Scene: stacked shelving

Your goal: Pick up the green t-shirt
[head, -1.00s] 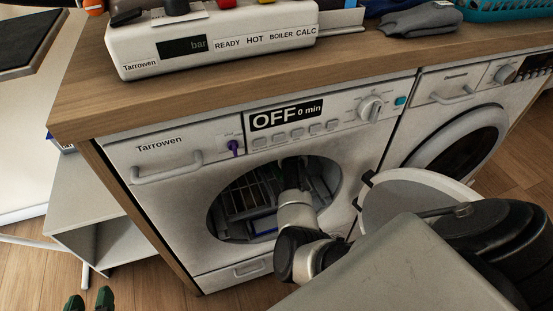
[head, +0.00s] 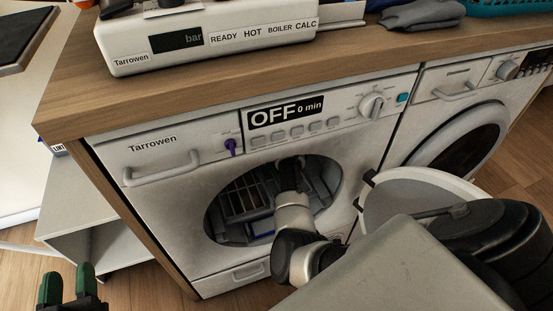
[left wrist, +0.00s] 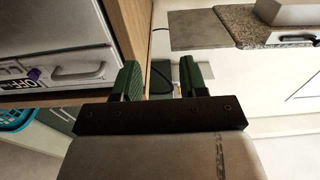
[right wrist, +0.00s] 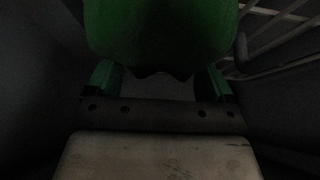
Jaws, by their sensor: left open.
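The green t-shirt (right wrist: 160,35) fills the upper middle of the right wrist view, a dark green bundle in dim light. My right gripper (right wrist: 160,75) has its fingers wide apart on either side of the bundle's lower part; I cannot tell whether they touch it. In the head view my right arm reaches through the open round door of the washing machine (head: 180,180); the gripper's tips are hidden inside the drum. My left gripper (head: 67,282) is open and empty at the lower left; it also shows in the left wrist view (left wrist: 160,78).
The open washer door (head: 405,195) stands just right of my right arm. A rack-like grid (head: 240,200) shows inside the opening. A wooden counter (head: 75,90) runs above, carrying a white boiler unit (head: 210,40). A second machine (head: 465,140) stands to the right.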

